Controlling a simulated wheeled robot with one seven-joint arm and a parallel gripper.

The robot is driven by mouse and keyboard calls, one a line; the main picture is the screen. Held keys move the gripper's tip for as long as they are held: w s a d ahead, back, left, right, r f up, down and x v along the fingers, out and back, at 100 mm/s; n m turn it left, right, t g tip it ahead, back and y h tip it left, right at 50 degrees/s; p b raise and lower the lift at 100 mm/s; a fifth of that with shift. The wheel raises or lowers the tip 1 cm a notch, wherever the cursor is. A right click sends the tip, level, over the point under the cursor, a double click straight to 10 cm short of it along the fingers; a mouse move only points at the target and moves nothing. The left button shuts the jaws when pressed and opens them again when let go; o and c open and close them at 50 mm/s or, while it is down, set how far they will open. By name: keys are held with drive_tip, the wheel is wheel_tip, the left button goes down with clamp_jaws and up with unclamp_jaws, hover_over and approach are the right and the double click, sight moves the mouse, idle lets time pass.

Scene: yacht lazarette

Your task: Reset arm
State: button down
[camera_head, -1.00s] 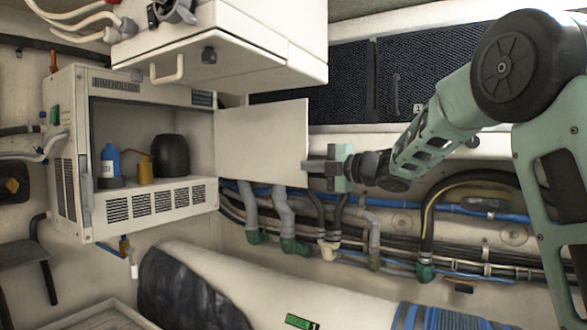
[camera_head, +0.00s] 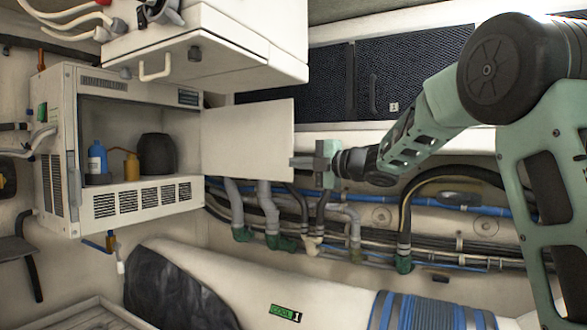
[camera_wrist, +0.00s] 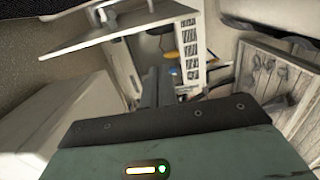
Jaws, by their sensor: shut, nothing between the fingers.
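My gripper (camera_head: 305,161) is at the end of my green and black arm, right of the middle in the head view. It is shut and empty. Its fingertips are close to the free edge of the open cabinet door (camera_head: 250,139); I cannot tell whether they touch it. In the wrist view my gripper's dark fingers (camera_wrist: 157,88) point toward the cabinet, with the door (camera_wrist: 115,32) above and to the left.
The open wall cabinet (camera_head: 135,210) holds a blue bottle (camera_head: 97,160), a yellow container (camera_head: 131,167) and a black canister (camera_head: 157,153). A white overhead box (camera_head: 220,50) hangs above. Pipes and hoses (camera_head: 340,225) run below my gripper. A large white cylinder (camera_head: 220,275) lies beneath.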

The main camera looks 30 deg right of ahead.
drive_tip(key=s+d+b, duration=0.1)
drive_tip(key=s+d, duration=0.3)
drive_tip(key=d, duration=0.1)
drive_tip(key=shift+s+b, duration=0.3)
drive_tip(key=a+f+m+g+h, duration=0.1)
drive_tip(key=a+f+m+h, duration=0.4)
drive_tip(key=a+f+m, duration=0.7)
drive_tip(key=s+a+f+m+g+h, duration=0.1)
drive_tip(key=s+a+f+g, duration=0.2)
drive_tip(key=s+a+f, duration=0.4)
drive_tip(key=s+a+f+m+g+h, duration=0.1)
drive_tip(key=s+a+f+g, duration=0.1)
drive_tip(key=s, duration=0.8)
drive_tip(key=s+a+f+m+g+h, duration=0.1)
drive_tip(key=s+f+g, duration=0.4)
drive_tip(key=s, duration=0.6)
drive_tip(key=s+a+f+m+g+h, duration=0.1)
drive_tip(key=s+a+f+g, duration=0.2)
drive_tip(key=s+f, duration=0.4)
drive_tip(key=s+g, duration=0.1)
drive_tip(key=s, duration=0.2)
drive_tip(key=shift+s+m, duration=0.3)
drive_tip(key=shift+m, duration=0.1)
